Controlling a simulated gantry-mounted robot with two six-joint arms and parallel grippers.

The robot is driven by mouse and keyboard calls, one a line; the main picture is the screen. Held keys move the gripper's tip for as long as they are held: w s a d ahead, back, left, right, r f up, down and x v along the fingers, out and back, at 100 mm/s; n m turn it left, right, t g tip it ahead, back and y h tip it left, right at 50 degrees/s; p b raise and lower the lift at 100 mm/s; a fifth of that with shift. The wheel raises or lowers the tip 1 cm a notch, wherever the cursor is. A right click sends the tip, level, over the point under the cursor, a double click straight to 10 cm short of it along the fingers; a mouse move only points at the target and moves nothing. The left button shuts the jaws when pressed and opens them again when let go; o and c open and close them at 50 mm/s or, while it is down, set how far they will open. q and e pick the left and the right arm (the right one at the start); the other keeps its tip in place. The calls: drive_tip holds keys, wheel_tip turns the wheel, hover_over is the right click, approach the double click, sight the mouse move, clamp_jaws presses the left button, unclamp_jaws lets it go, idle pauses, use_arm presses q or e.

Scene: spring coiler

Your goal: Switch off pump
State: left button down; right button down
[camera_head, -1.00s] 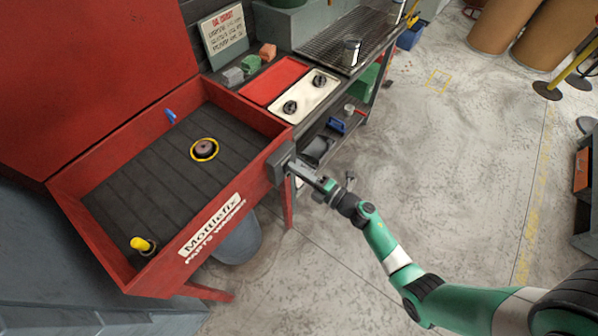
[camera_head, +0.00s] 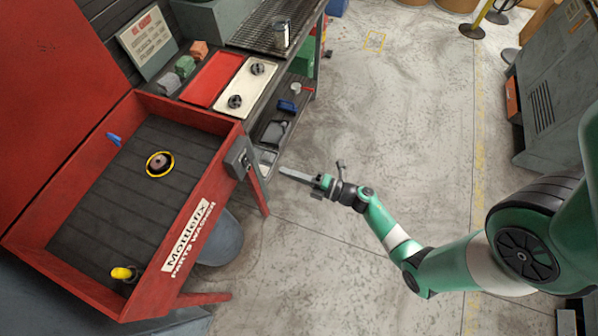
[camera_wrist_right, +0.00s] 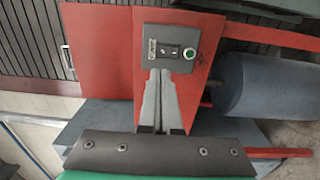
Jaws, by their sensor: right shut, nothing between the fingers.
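The red parts washer (camera_head: 185,205) stands at the left with its lid raised. A dark grey switch box (camera_head: 238,158) is fixed on its right side wall. In the right wrist view the switch box (camera_wrist_right: 150,40) shows a black rocker switch (camera_wrist_right: 169,51) and a green round button (camera_wrist_right: 188,53) with a pale rim. I cannot tell the rocker's position. My right gripper (camera_head: 281,171) is shut and empty, to the right of the box and apart from it. Its fingers (camera_wrist_right: 158,73) point at the box in the wrist view. My left gripper is not in view.
The washer basin holds a yellow-ringed dark part (camera_head: 160,164) and a yellow-topped item (camera_head: 122,273). A bench with a cream panel with two black knobs (camera_head: 246,86) stands behind. A blue-grey drum (camera_head: 222,240) is under the washer.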

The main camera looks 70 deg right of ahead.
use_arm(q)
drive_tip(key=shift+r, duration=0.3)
use_arm(e)
drive_tip(key=shift+s, duration=1.45)
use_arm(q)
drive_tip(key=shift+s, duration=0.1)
